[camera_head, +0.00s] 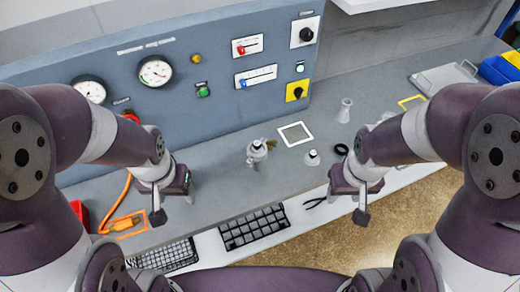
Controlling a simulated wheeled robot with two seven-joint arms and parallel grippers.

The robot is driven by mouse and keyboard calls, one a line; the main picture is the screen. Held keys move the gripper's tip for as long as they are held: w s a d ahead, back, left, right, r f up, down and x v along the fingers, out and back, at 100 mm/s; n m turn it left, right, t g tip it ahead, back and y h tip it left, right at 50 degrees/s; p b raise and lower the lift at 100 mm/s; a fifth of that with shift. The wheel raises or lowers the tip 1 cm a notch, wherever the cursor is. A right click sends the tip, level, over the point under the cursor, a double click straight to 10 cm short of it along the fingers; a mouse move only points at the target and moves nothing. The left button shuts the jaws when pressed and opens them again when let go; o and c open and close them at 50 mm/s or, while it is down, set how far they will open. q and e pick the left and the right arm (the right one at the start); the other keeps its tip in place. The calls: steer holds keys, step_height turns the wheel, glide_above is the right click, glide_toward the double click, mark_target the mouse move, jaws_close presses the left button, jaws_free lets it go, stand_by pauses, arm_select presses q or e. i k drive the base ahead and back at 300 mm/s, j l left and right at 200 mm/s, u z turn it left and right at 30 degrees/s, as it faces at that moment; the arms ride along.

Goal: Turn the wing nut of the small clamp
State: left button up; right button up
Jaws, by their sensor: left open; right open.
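A small grey metal fitting (256,155) stands upright on the bench near the middle of the head view. A small brass-coloured piece (270,143) shows at its right side; it may be the clamp's wing nut, but it is too small to tell. A second, smaller metal fitting (312,158) stands to the right. My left gripper (174,206) is open and empty, left of the fittings and apart from them. My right gripper (346,204) is open and empty, to the right and nearer the bench's front edge.
A blue-grey panel (205,60) with gauges and switches stands behind the bench. A white-framed square (295,134), a black ring (341,149) and a glass flask (345,110) lie to the right. The bench around the fittings is mostly clear.

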mark_target(269, 147)
steer(key=l+u, duration=0.1)
steer(key=u, duration=1.55)
steer(key=k+l+u, duration=0.1)
steer(key=l+u, duration=0.3)
steer(key=k+l+u, duration=0.15)
steer(key=u, duration=0.3)
steer(key=k+l+u, duration=0.25)
steer(key=u, duration=0.15)
steer(key=k+l+u, duration=0.25)
steer(key=u, duration=0.15)
steer(key=k+l+u, duration=0.15)
steer(key=u, duration=0.25)
steer(key=k+j+u, duration=0.1)
steer(key=k+u, duration=0.15)
steer(key=k, duration=1.4)
